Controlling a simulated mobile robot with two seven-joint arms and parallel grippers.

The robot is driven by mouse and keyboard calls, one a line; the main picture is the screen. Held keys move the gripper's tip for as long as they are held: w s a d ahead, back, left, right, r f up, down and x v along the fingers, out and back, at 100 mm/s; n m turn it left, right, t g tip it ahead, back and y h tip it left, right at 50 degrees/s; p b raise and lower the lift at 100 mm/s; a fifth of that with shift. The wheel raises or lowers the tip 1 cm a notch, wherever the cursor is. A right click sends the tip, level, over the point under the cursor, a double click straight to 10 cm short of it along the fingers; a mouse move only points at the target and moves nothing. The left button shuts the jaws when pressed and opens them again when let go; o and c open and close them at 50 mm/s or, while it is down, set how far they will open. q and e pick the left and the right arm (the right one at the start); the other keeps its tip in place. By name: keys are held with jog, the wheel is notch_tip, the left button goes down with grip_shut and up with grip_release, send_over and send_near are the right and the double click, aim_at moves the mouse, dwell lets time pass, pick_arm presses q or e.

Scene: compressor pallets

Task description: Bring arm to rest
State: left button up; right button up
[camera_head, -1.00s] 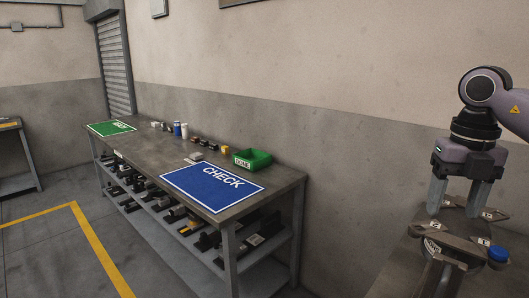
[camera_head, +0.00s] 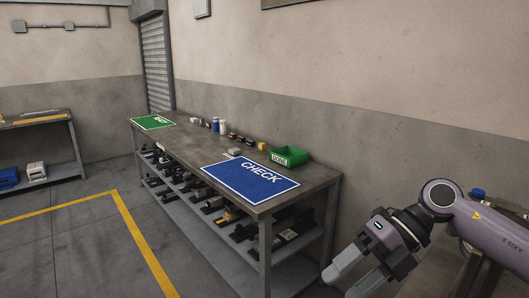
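My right gripper (camera_head: 353,281) comes in from the right on a purple-grey arm. It hangs low at the bottom right, in front of the wall and to the right of the workbench, with its fingers pointing down and left. The two grey fingers are apart, with nothing seen between them. The fingertips are close to the bottom edge of the picture. My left gripper is not in view.
A metal workbench (camera_head: 318,185) holds a blue CHECK mat (camera_head: 247,184), a green mat (camera_head: 153,122), a green bin (camera_head: 289,155) and several small parts. A stand with a blue-capped item (camera_head: 478,192) is partly hidden behind my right arm. Floor with yellow lines (camera_head: 146,245) is clear.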

jog(key=s+a+m+t+y, duration=0.2)
jog(key=a+m+t+y, duration=0.4)
jog(key=a+y, duration=0.45)
jog(key=w+d+f+m+t+h, duration=0.1)
jog(key=d+f+m+t+h, duration=0.45)
jog(key=m, duration=0.55)
jog(key=d+f+m+t+h, duration=0.3)
jog(key=f+m+t+h, duration=0.3)
jog(key=f+m+t, duration=0.3)
jog(key=s+d+f+m+g+h, duration=0.3)
jog(key=s+f+m+g, duration=0.1)
jog(key=s+f, duration=0.3)
jog(key=s+d+f+m+g+h, duration=0.3)
jog(key=s+d+f+m+g, duration=0.1)
jog(key=s+f, duration=0.3)
notch_tip(320, 180, down, 3)
jog(key=shift+d+r+h, duration=0.15)
jog(key=shift+d+h, duration=0.15)
